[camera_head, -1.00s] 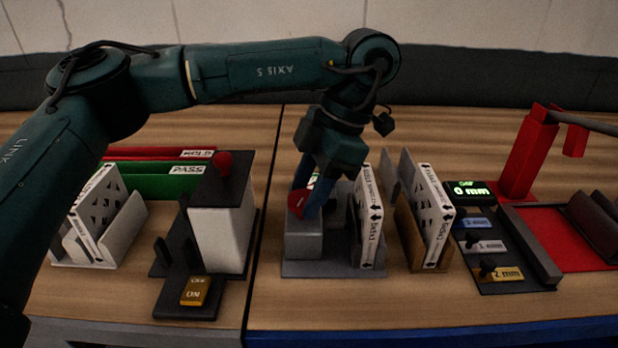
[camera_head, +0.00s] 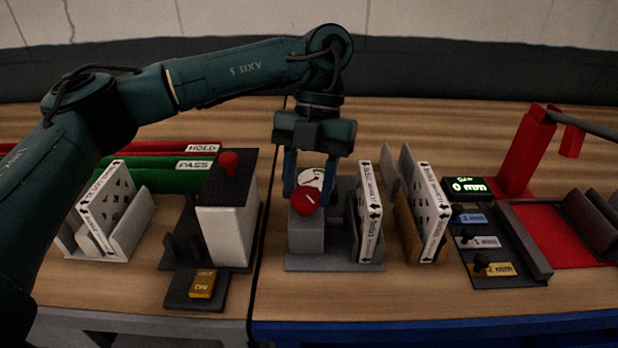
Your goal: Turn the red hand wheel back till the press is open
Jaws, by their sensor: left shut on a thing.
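The red hand wheel (camera_head: 306,201) sits on the front of the grey press (camera_head: 306,234), with a round white gauge (camera_head: 312,178) just behind it. My left gripper (camera_head: 307,194) comes down from above, one finger on each side of the wheel, and is shut on it. A white boxed filter (camera_head: 369,213) with black arrows stands upright at the right side of the press. Whether the jaw of the press touches it I cannot tell. My right gripper is not in view.
A second white filter (camera_head: 433,212) stands in a wooden holder to the right. A display reading 0 mm (camera_head: 467,186) and a red stand (camera_head: 527,152) are farther right. A white box with a red knob (camera_head: 228,162) stands left of the press.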

